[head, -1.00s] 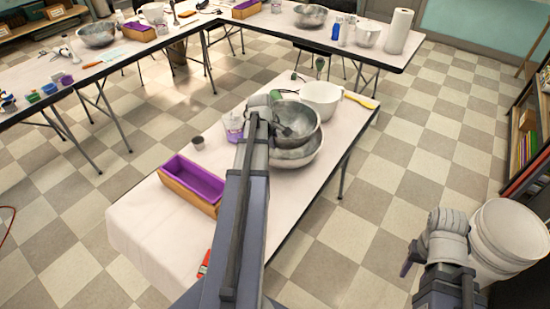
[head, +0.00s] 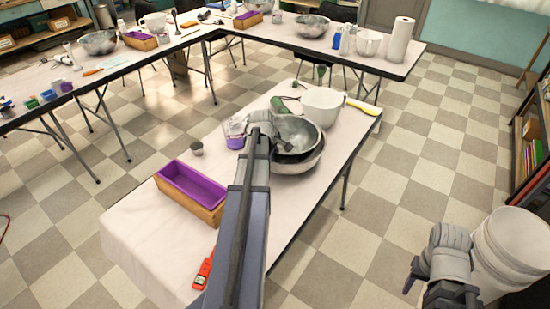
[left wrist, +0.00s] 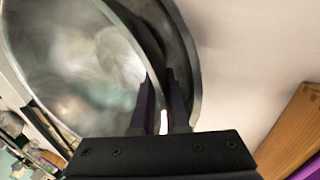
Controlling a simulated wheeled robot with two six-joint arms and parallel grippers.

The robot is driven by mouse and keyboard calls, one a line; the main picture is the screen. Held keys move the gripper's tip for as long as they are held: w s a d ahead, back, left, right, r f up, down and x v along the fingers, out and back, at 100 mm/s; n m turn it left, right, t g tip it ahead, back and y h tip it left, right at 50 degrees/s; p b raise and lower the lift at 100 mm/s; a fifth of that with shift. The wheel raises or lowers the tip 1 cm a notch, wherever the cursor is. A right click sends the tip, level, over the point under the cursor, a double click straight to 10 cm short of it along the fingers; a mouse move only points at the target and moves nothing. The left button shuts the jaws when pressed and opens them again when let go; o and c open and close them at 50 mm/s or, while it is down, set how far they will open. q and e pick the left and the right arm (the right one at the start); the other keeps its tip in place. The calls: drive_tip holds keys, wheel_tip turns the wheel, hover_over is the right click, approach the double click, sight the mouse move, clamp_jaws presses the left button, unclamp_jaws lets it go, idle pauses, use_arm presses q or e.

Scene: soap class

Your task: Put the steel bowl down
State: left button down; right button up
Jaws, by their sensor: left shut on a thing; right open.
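The steel bowl (head: 300,128) is in my left gripper (head: 284,144), over a second, wider steel bowl (head: 308,163) on the near table. It sits low, partly within the wider bowl; I cannot tell whether the two touch. In the left wrist view, the fingers of my left gripper (left wrist: 164,105) are shut on the rim of the held bowl (left wrist: 75,65). Another steel rim (left wrist: 183,50) shows just beyond it. My right gripper (head: 411,275) is open and empty, off the table at the lower right.
On the near table (head: 150,235), a white pitcher (head: 322,106) stands behind the bowls. A measuring cup (head: 235,135) and small dark cup (head: 197,149) stand left of them. A purple-lined wooden mold (head: 190,190) and red thermometer (head: 203,272) lie nearer. A white bucket (head: 512,245) is at right.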

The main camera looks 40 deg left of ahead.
use_arm(q)
drive_tip(key=shift+f+b, duration=0.5)
drive_tip(key=shift+f, duration=0.1)
drive_tip(key=c, duration=1.2)
unclamp_jaws()
drive_tip(key=shift+r, duration=0.1)
drive_tip(key=shift+r+p, duration=0.8)
drive_tip(key=shift+p, duration=0.1)
drive_tip(key=p+v, duration=1)
drive_tip(key=v, duration=0.1)
drive_tip(key=shift+s+r+p, duration=0.15)
drive_tip(key=shift+r+p, duration=0.15)
drive_tip(key=shift+p, duration=0.1)
drive_tip(key=shift+f, duration=0.1)
